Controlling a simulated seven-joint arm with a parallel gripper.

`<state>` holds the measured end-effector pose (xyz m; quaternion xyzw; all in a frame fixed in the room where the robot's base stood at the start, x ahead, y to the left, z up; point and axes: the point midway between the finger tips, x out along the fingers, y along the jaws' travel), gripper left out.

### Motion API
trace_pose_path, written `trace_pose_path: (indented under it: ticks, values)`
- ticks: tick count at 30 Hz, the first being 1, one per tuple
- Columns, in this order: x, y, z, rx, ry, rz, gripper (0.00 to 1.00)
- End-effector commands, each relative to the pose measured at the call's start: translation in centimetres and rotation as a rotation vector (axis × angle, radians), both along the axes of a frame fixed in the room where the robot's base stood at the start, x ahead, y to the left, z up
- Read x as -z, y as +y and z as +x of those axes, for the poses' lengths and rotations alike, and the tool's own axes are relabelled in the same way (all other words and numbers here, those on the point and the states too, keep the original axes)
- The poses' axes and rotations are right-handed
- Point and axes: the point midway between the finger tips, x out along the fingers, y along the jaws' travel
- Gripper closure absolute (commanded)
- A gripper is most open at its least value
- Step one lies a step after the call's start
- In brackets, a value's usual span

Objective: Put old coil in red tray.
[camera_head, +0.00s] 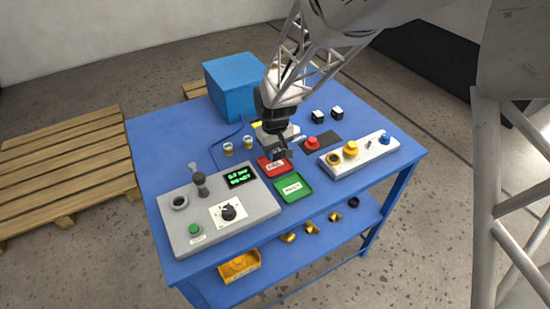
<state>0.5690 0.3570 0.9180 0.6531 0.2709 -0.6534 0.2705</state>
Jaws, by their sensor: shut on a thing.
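My gripper (279,151) is above the back part of the red tray (274,168), pointing down. It is shut on a small dark thing, which seems to be the old coil, but the fingers and the thing blend together and its shape is hard to make out. The red tray has a white label and lies flat on the blue table. The gripper hides part of its back edge. I cannot tell whether the held thing touches the tray.
A green tray (302,195) adjoins the red one in front. A grey control panel (262,208) is at left, a white button box (375,151) at right. Two small coil-like parts (228,149) stand behind left. A blue box (230,86) and black-and-white cubes (318,117) are farther back.

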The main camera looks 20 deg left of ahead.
Motion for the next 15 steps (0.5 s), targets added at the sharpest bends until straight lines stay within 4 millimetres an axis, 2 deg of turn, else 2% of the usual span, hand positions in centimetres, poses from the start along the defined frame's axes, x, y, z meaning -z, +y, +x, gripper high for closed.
trace_pose_path:
  ticks: [10, 15]
  values:
    - [3.0, 0.0, 0.0, 0.0, 0.002, -0.001, 0.92]
    - [3.5, 0.0, 0.0, 0.0, 0.0, 0.0, 0.92]
